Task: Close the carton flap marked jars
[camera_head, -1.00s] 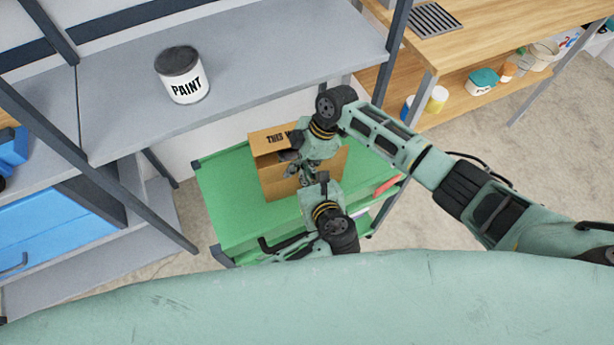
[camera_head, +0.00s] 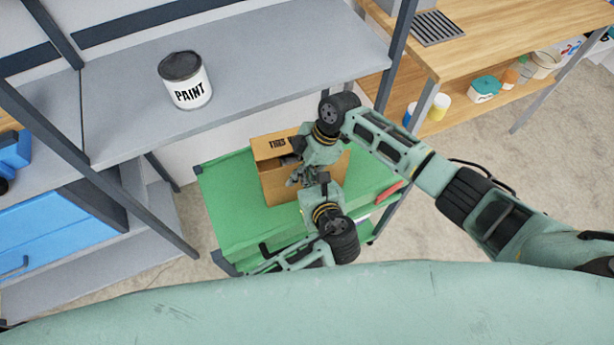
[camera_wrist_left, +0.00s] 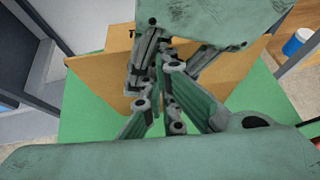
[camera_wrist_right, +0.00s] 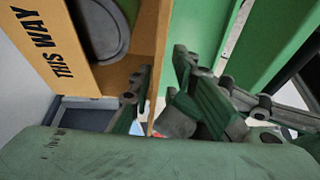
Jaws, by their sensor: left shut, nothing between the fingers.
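An open brown carton (camera_head: 278,187) stands on the green cart. Its far panel, printed "THIS WAY" in the right wrist view (camera_wrist_right: 45,45), is partly covered by my right gripper in the head view. No "jars" mark is readable. A round grey-topped item (camera_wrist_right: 100,25) sits inside the carton. My left gripper (camera_head: 302,180) is shut and empty at the carton's near side, its fingers (camera_wrist_left: 168,95) close to the right gripper. My right gripper (camera_head: 298,163) is over the carton; its fingers (camera_wrist_right: 163,70) are apart near a carton edge. Whether they touch it is hidden.
The green cart top (camera_head: 235,205) is bare left of the carton. A grey shelf (camera_head: 270,60) with a paint can (camera_head: 187,82) stands behind it. A wooden workbench (camera_head: 490,40) stands at the right. A red item (camera_head: 388,193) lies at the cart's right edge.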

